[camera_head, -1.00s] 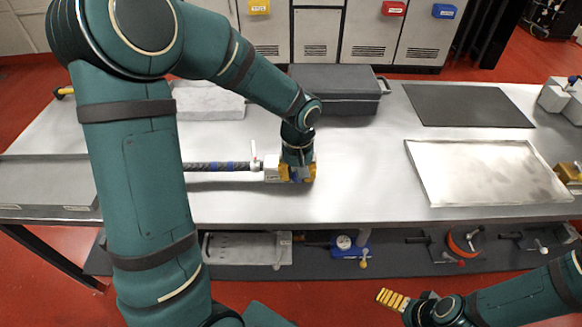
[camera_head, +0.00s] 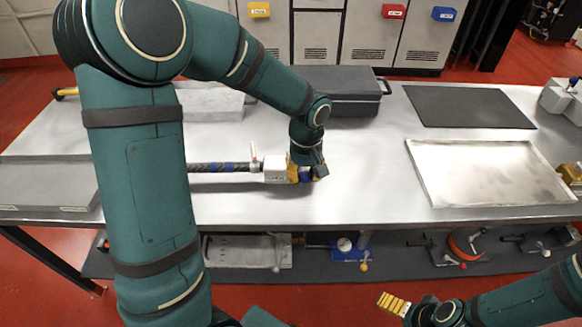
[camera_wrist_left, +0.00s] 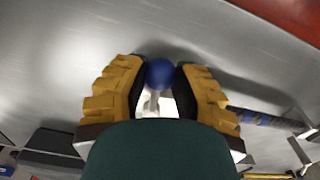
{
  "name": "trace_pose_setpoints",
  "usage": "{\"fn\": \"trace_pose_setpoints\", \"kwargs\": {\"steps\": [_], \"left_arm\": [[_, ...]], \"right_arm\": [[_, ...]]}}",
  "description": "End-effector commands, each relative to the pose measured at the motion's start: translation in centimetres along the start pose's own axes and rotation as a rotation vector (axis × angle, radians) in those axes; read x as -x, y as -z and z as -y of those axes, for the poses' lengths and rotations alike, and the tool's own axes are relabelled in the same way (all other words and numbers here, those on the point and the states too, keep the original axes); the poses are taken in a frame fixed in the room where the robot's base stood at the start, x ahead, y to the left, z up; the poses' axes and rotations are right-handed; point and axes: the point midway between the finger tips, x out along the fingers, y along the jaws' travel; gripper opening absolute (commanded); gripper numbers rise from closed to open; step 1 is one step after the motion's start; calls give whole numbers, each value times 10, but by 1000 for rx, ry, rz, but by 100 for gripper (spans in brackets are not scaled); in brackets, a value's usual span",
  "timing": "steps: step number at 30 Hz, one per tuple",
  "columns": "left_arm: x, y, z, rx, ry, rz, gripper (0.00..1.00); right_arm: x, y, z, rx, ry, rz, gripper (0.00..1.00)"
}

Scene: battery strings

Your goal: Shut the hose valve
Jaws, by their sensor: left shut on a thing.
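The hose (camera_head: 220,167), dark with blue bands, lies on the table and runs right to a pale valve block (camera_head: 276,173). A small white lever (camera_head: 254,163) stands where the hose meets the block. My left gripper (camera_head: 305,174) is at the block's right end, its yellow fingers shut on a blue ball knob (camera_wrist_left: 160,73). In the left wrist view a pale stem runs from the knob down between the fingers; the fingers hide part of it. The hose (camera_wrist_left: 262,119) shows at right there. My right gripper (camera_head: 393,303) hangs in front of the table, away from the valve; its opening is unclear.
A dark grey case (camera_head: 340,92) stands behind the left gripper, beside a marble-like block (camera_head: 210,103). A black mat (camera_head: 467,107) and a metal tray (camera_head: 490,175) lie at right. Bare table separates valve and tray. Tools sit on the lower shelf (camera_head: 400,255).

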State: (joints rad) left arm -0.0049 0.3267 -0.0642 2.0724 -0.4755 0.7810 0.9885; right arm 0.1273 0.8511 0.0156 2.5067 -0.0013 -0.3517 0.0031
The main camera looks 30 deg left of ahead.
Motion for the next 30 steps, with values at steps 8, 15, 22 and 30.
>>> {"fn": "trace_pose_setpoints", "kwargs": {"steps": [8, 15, 22, 30], "left_arm": [[-1, 0, -9, 103, 0, 1, 0], [-1, 0, -12, 139, 0, 2, 0], [-1, 0, -12, 139, 0, 2, 0], [-1, 2, -18, 222, 1, 1, 0]], "right_arm": [[-2, 0, -1, 0, 0, 0, 100], [-2, 0, -1, 0, 0, 0, 100], [-2, 0, -1, 0, 0, 0, 100], [-2, 0, -1, 0, 0, 0, 100]]}}
